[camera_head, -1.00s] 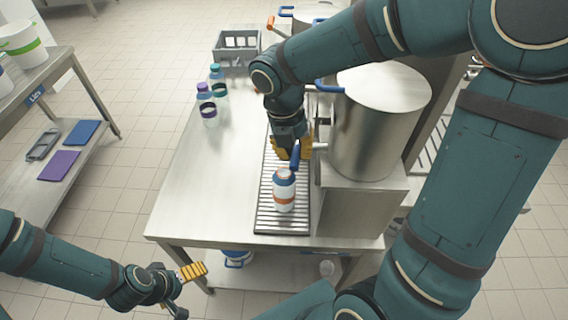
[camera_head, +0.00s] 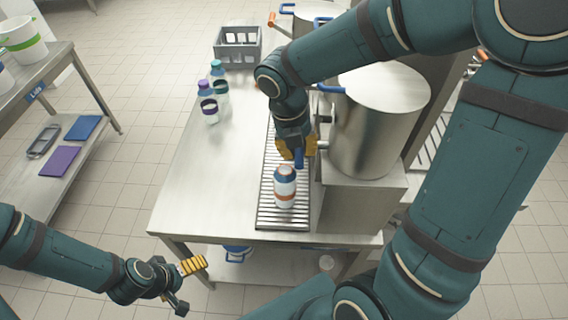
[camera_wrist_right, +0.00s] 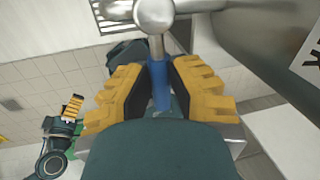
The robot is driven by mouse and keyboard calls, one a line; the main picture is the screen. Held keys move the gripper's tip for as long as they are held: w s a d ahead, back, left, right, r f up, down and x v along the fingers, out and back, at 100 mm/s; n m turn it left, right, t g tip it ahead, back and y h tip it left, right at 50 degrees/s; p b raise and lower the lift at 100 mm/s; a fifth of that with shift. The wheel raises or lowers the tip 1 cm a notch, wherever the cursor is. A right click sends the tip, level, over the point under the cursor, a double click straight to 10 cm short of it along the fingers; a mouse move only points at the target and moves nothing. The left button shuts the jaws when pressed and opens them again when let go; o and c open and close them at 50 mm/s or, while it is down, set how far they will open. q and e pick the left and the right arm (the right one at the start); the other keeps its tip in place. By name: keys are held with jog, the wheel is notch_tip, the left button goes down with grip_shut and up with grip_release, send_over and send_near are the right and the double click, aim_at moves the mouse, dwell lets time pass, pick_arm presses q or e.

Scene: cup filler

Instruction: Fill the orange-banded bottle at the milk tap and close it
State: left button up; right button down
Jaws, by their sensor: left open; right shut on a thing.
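The orange-banded bottle (camera_head: 285,187) stands upright on the slatted drip grate (camera_head: 270,215), in front of the large steel pot (camera_head: 372,130). It looks white with a blue upper part; I cannot tell its fill level or whether a lid is on it. The tap (camera_head: 322,146) comes out of the pot's left side. My right gripper (camera_head: 298,150) is above the bottle, shut on the blue tap handle (camera_wrist_right: 160,85), which shows between its yellow fingers in the right wrist view. My left gripper (camera_head: 190,287) is open and empty, low at the left, away from the table.
Several small bottles with purple and teal parts (camera_head: 209,108) stand at the table's left. A grey crate (camera_head: 237,46) is at the back. A side rack (camera_head: 60,95) at left holds trays and a white bucket (camera_head: 22,40). The table's left middle (camera_head: 225,165) is clear.

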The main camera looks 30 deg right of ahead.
jog(key=c, duration=1)
grip_release()
jog(key=shift+s+d+f, duration=0.1)
jog(key=shift+s+d, duration=0.05)
jog(key=shift+o, duration=0.6)
jog(key=shift+s+d, duration=0.1)
jog(key=shift+d, duration=0.05)
jog(key=shift+w+a+r, duration=0.2)
jog(key=shift+r, duration=0.2)
jog(key=shift+w+a+r, duration=0.1)
jog(key=shift+a+r, duration=0.05)
jog(key=shift+r, duration=0.95)
jog(key=shift+w+a+r, duration=0.1)
jog(key=shift+a+r, duration=0.05)
jog(key=shift+r, duration=1)
jog(key=shift+a+r, duration=0.15)
jog(key=shift+r, duration=0.95)
